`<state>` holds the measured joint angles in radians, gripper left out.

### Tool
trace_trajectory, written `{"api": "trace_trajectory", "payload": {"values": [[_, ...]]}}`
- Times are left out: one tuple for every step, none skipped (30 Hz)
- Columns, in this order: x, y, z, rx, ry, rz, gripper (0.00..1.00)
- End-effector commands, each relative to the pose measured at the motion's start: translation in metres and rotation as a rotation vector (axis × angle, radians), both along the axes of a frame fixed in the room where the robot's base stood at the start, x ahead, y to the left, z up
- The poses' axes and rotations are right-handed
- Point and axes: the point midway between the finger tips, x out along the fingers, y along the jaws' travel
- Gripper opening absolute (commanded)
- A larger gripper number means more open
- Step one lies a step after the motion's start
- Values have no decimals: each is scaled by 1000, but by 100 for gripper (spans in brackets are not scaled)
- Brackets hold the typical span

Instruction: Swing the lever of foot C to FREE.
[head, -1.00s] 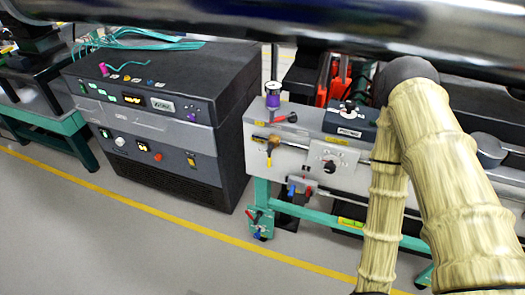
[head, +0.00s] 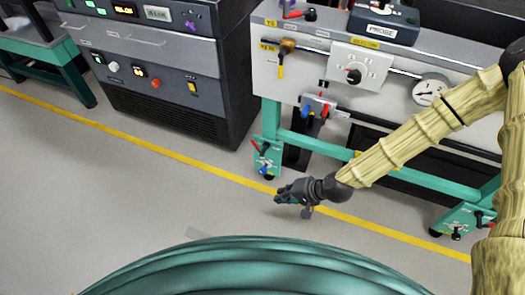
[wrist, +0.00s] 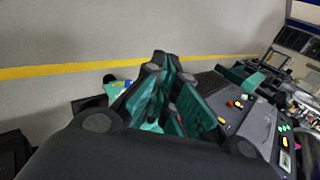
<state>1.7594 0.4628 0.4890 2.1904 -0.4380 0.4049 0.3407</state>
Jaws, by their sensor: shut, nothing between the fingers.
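Two teal feet of the bench show in the head view. The left foot (head: 266,160) has a red lever (head: 258,147) and a blue knob (head: 264,171). The right foot (head: 461,224) has a red and dark lever. I cannot read which one is foot C. My gripper (head: 280,196) is shut and empty, low over the floor, below and slightly right of the left foot and apart from it in the picture. In the wrist view my gripper (wrist: 162,62) also looks shut. It hides part of a teal piece (wrist: 114,88) behind it, which seems to be a foot.
The bench (head: 300,82) has knobs, a dial and a teal frame. A dark instrument cabinet (head: 180,75) stands left of it. A yellow line (head: 130,140) crosses the floor. Open grey floor (head: 110,200) lies in front.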

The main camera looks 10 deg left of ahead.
Motion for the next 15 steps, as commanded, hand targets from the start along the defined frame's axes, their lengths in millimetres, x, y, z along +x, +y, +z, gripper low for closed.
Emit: {"api": "trace_trajectory", "payload": {"values": [[19,4,-11,33,-17,-17,0],[29,6,-11,50,-28,-23,0],[42,8,-10,73,-38,-33,0],[53,10,-9,91,-50,-39,0],[63,10,-8,107,-60,-47,0],[76,11,-6,129,-73,-56,0],[87,11,-4,144,-85,-63,0],[97,11,-3,158,-95,-70,0],[110,10,0,177,-111,-79,0],[120,8,2,190,-121,-87,0],[129,7,5,201,-131,-93,0],[140,5,8,216,-145,-101,0],[148,3,11,226,-154,-107,0],[155,1,13,234,-163,-111,0],[164,-2,17,243,-172,-118,0]]}}
